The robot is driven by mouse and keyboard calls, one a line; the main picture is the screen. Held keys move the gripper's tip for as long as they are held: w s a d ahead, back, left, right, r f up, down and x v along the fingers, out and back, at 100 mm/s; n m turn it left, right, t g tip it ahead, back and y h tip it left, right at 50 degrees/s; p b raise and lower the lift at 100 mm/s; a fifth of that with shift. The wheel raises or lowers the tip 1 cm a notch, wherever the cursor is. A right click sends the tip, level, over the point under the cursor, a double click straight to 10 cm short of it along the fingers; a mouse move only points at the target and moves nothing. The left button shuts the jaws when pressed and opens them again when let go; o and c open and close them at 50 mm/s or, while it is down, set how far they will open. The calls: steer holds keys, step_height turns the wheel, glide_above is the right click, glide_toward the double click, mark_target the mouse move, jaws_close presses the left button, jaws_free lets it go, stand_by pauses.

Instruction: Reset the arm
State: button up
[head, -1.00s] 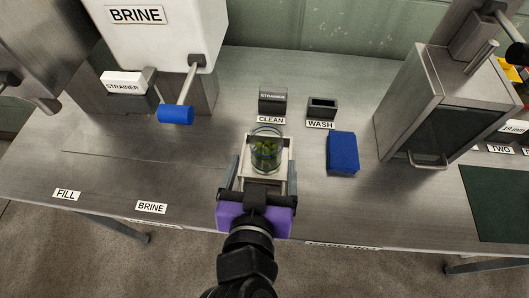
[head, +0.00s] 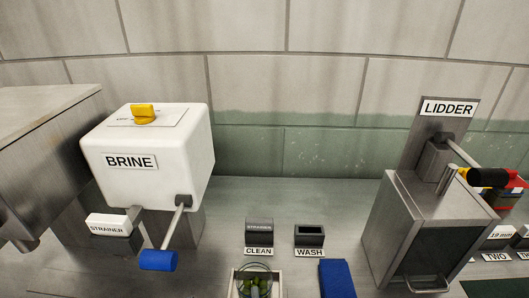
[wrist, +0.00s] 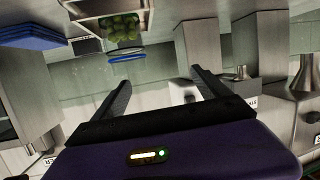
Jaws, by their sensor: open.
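My gripper (wrist: 164,86) shows in the wrist view with its two dark fingers spread apart and nothing between them. It is open. It is out of sight in the head view. A glass jar with green contents (head: 254,284) stands in a pale tray (head: 277,288) at the bottom edge of the head view, partly cut off. The jar also shows in the wrist view (wrist: 122,27), beyond and apart from the fingertips, in a picture that looks turned over.
A white BRINE tank (head: 150,155) with a blue-handled lever (head: 159,260) stands left. The steel LIDDER machine (head: 415,235) stands right. Between them are a CLEAN strainer holder (head: 259,230), a WASH holder (head: 309,235) and a blue block (head: 337,280). A tiled wall is behind.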

steer(key=s+d+f+m+h, duration=0.1)
steer(key=s+d+f, duration=0.2)
steer(key=s+d, duration=0.8)
steer(key=s+d+f+m+h, duration=0.1)
steer(key=s+d+f, duration=0.3)
steer(key=s+d, duration=0.6)
steer(key=d, duration=0.5)
steer(key=shift+s+d+f, duration=0.2)
steer(key=shift+s+d, duration=0.15)
